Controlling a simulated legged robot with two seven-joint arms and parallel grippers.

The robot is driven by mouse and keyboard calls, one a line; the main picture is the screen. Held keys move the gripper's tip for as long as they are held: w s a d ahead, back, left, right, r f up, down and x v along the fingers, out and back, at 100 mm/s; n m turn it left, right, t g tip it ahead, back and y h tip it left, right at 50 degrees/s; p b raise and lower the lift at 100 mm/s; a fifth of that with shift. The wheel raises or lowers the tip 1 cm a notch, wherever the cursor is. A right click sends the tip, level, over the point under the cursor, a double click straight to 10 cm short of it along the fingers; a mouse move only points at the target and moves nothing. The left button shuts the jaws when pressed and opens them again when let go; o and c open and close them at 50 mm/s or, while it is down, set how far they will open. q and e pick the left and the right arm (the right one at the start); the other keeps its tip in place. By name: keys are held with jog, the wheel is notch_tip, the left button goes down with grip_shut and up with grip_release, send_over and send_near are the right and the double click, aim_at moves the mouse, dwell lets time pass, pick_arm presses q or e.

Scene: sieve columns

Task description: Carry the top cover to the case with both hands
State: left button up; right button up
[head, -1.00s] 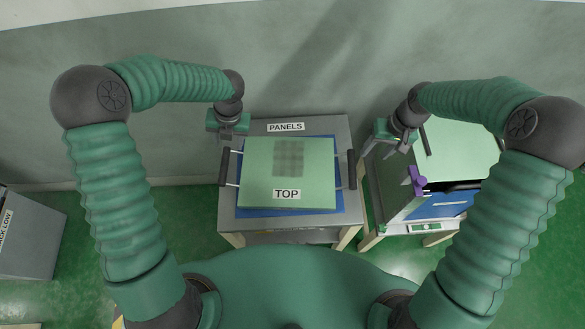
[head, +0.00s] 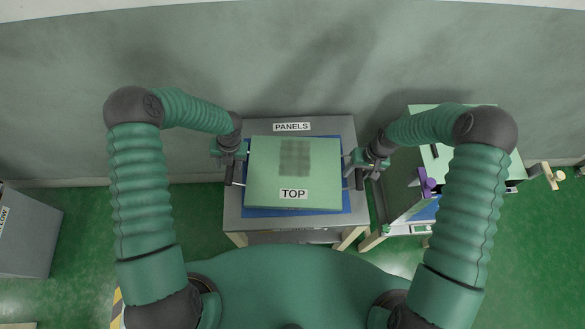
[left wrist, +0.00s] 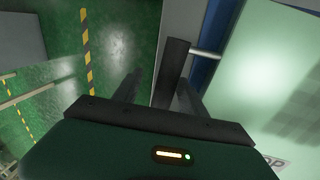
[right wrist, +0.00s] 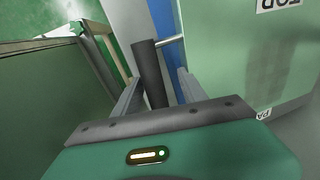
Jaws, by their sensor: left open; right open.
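The top cover (head: 270,178) is a flat pale green panel with a TOP label and a grey mesh patch. It lies on a blue mat on the PANELS table, with a dark bar handle at each side. My left gripper (head: 232,165) is open at the left handle (left wrist: 174,72), which stands between its fingers in the left wrist view. My right gripper (head: 362,168) is open at the right handle (right wrist: 150,72), which stands between its fingers in the right wrist view. The case (head: 408,185) is a green box on the right, partly hidden by my right arm.
The grey PANELS table (head: 235,215) carries the blue mat (head: 340,207). A purple clamp-like part (head: 428,184) sits at the case's left edge. A grey box (head: 30,235) stands at the far left. Green floor is free between it and the table.

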pick_arm(q)
jog(key=shift+d+r, duration=0.1)
jog(key=shift+d, duration=0.1)
pick_arm(e)
jog(key=shift+d, duration=0.25)
pick_arm(q)
jog(key=shift+d, duration=0.35)
jog(key=c, duration=0.5)
pick_arm(e)
jog(key=shift+d+f, duration=0.1)
jog(key=shift+d, duration=0.25)
jog(key=c, duration=0.5)
pick_arm(q)
jog(key=shift+c, duration=1.1)
pick_arm(e)
jog(key=shift+c, duration=1.1)
pick_arm(q)
jog(key=shift+a, duration=0.25)
grip_shut()
pick_arm(e)
jog(key=shift+a, duration=0.25)
grip_shut()
pick_arm(q)
jog(key=shift+d, duration=0.1)
pick_arm(e)
jog(key=shift+d, duration=0.15)
pick_arm(q)
jog(key=shift+s, duration=0.1)
